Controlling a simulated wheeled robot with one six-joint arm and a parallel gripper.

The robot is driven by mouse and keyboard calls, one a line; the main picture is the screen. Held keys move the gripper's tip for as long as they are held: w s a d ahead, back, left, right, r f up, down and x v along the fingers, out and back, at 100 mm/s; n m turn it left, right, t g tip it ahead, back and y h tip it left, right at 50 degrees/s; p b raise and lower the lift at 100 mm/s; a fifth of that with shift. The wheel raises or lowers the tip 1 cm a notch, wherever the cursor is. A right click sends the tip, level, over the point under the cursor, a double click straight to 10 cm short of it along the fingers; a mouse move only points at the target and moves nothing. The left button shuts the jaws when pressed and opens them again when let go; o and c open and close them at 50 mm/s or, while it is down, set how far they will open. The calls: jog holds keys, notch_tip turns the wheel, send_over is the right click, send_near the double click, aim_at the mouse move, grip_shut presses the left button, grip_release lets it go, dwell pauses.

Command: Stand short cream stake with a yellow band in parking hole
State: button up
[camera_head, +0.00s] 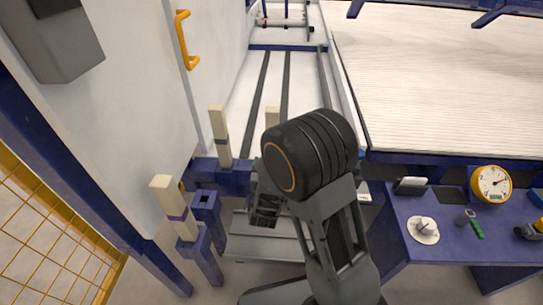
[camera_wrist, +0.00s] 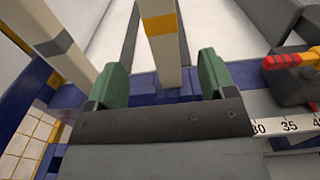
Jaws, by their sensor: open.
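The cream stake with a yellow band (camera_wrist: 163,45) stands between my gripper's two green fingers in the wrist view, its foot at a blue rail. My gripper (camera_wrist: 161,72) is open, with a gap on each side of the stake. In the head view a cream stake top (camera_head: 272,116) shows beside my arm; its band is hidden. My gripper (camera_head: 265,205) is partly hidden there by my wrist. A blue post with an empty square hole (camera_head: 204,198) stands at the lower left.
A grey-banded stake (camera_head: 220,135) stands left of my arm, also in the wrist view (camera_wrist: 50,40). A purple-banded stake (camera_head: 173,207) stands beside the empty post. A ruler strip (camera_wrist: 290,127) and red-yellow handle (camera_wrist: 295,58) lie right. A blue bench (camera_head: 430,235) carries a dial gauge (camera_head: 490,184).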

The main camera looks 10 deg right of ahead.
aim_at(273, 118)
jog(key=b+x, duration=0.3)
jog(key=x, duration=0.9)
jog(key=shift+w, duration=0.3)
jog(key=shift+d, duration=0.15)
jog(key=c, duration=1.2)
jog(key=shift+r+p, duration=3)
jog(key=shift+r, duration=1.45)
